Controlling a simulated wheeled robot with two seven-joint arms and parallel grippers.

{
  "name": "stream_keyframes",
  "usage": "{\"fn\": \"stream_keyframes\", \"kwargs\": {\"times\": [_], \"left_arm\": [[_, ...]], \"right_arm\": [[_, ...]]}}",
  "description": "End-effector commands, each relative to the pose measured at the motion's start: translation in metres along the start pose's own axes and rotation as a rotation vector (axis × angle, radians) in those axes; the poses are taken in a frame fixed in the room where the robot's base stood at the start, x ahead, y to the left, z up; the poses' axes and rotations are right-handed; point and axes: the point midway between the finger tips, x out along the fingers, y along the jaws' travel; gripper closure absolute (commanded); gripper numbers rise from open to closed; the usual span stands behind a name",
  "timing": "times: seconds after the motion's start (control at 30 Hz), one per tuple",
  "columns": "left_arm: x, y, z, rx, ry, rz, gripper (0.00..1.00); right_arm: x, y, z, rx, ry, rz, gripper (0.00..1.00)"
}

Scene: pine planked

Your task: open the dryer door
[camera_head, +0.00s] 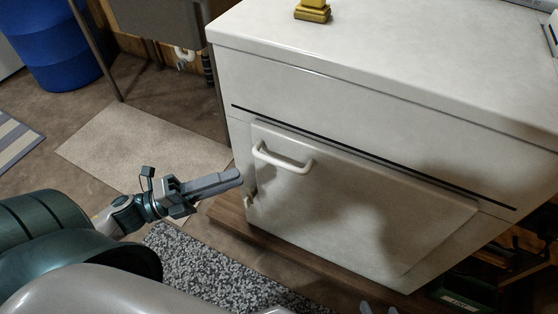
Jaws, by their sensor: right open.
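The white dryer (350,105) stands at the centre and right. Its white door (350,210) is on the front face and looks shut. A white bar handle (282,160) sits near the door's upper left corner. My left gripper (236,177) is left of the door, pointing right, with its fingers a little left of and below the handle and apart from it. Its fingers overlap in this view, so their gap is unclear. My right gripper (379,309) shows only as two separated fingertips at the bottom edge, open, below the dryer's front.
A yellow object (312,12) stands on the dryer top. A grey speckled rug (205,272) and a beige mat (140,145) lie on the floor. A blue barrel (60,40) is at the upper left. A dark rack (500,270) stands at the lower right.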

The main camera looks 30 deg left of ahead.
Motion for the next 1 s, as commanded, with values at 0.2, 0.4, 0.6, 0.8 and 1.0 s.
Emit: {"fn": "stream_keyframes", "kwargs": {"times": [0.2,0.4,0.6,0.8,1.0], "left_arm": [[0.039,-0.002,0.000,0.003,0.002,-0.003,0.80],[0.070,-0.002,0.000,0.003,0.002,-0.003,0.80],[0.098,-0.002,0.000,0.002,0.001,-0.002,0.80],[0.116,-0.001,0.000,0.000,0.000,-0.001,0.80],[0.123,0.000,0.000,-0.001,-0.001,0.000,0.80]], "right_arm": [[-0.001,0.001,0.000,-0.001,-0.005,0.003,0.52],[-0.001,0.003,0.001,-0.003,-0.013,0.008,0.52],[-0.002,0.004,0.004,-0.004,-0.031,0.013,0.52],[-0.003,0.006,0.005,-0.005,-0.042,0.018,0.52],[-0.002,0.006,0.005,-0.004,-0.046,0.019,0.52]]}}
